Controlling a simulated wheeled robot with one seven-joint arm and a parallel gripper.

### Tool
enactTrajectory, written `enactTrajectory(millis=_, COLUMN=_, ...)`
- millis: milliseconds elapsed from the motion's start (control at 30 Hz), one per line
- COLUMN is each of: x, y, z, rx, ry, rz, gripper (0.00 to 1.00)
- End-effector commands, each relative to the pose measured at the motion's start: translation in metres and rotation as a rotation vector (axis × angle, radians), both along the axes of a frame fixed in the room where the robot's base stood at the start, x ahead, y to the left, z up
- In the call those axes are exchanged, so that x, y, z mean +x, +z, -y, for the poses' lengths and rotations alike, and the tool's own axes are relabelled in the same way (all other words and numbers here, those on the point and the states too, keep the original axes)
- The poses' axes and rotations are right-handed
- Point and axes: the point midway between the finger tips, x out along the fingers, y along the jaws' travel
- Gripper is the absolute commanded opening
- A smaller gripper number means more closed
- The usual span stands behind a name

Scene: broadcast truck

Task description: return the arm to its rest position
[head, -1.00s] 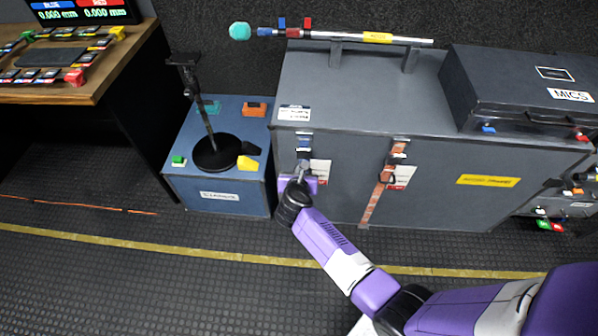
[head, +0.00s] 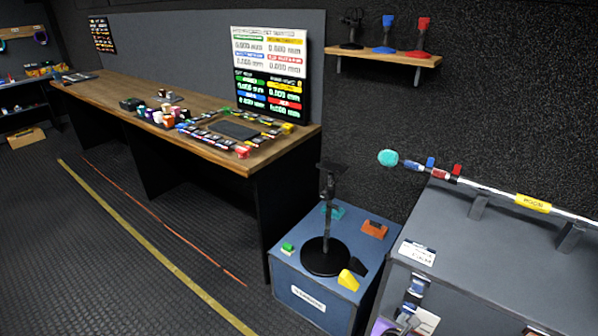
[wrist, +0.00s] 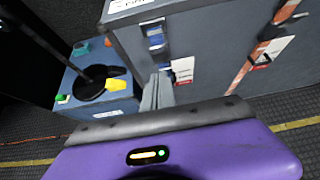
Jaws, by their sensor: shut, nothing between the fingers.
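My gripper (wrist: 155,92) shows in the wrist view, its grey fingers together and empty. It is in front of the large grey case (wrist: 200,28), near the case's left latch (wrist: 156,40) and a white-and-red tag (wrist: 183,70). I cannot tell from this view whether the fingers touch the case.
A blue box (head: 310,307) with a black stand (head: 326,255) is just left of the case. A boom pole (head: 487,190) with a teal tip lies on the case top. A long wooden desk (head: 200,140) is farther left. The floor (head: 110,270) before it is clear.

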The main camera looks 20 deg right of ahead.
Motion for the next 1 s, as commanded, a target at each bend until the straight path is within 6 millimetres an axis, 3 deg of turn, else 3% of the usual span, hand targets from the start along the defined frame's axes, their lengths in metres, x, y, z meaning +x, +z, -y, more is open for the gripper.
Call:
enactTrajectory(millis=167, x=0.006, y=0.007, z=0.001, rx=-0.076, ry=0.072, rz=-0.042, gripper=0.0)
enactTrajectory(millis=300, x=0.028, y=0.075, z=0.01, rx=-0.398, ry=0.226, rz=-0.082, gripper=0.0)
enactTrajectory(millis=433, x=0.015, y=0.13, z=0.003, rx=-0.776, ry=0.368, rz=-0.194, gripper=0.0)
enactTrajectory(millis=567, x=-0.013, y=0.172, z=-0.019, rx=-1.141, ry=0.49, rz=-0.345, gripper=0.0)
enactTrajectory(millis=700, x=-0.051, y=0.203, z=-0.055, rx=-1.521, ry=0.609, rz=-0.539, gripper=0.0)
enactTrajectory(millis=1000, x=-0.146, y=0.233, z=-0.137, rx=-2.248, ry=0.827, rz=-0.994, gripper=0.0)
